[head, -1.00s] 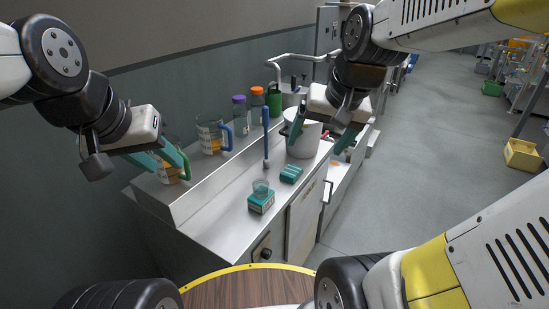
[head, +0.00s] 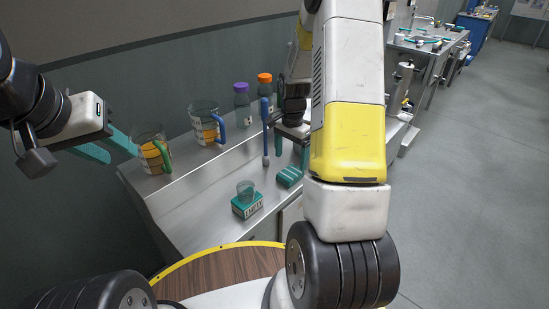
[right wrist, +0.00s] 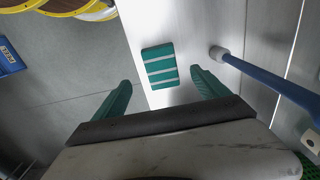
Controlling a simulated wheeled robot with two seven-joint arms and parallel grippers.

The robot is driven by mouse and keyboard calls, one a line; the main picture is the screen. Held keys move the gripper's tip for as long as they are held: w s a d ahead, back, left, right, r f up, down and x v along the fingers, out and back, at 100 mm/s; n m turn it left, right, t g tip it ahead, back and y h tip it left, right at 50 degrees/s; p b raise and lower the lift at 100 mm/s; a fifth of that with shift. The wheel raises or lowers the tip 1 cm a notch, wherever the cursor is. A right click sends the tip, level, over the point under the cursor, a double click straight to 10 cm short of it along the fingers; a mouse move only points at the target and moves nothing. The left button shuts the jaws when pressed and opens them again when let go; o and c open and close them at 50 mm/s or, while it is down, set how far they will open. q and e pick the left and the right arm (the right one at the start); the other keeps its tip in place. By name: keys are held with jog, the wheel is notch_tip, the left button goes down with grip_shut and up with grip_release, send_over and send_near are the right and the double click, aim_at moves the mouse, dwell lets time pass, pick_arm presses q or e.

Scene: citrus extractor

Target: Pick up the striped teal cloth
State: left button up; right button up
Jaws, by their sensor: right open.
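My right arm hides part of the counter. My left gripper (head: 120,155) is open and empty at the left, near an orange-filled jug, away from the cloth.
A blue-handled tool (head: 265,130) stands left of my right gripper, its rod close by in the right wrist view. Two jugs (head: 152,152) (head: 207,124) and capped bottles (head: 242,106) line the back.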

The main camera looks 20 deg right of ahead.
aim_at(291, 172)
jog(key=f, duration=0.6)
jog(key=shift+w+d+f, duration=0.25)
jog(key=c, duration=1.5)
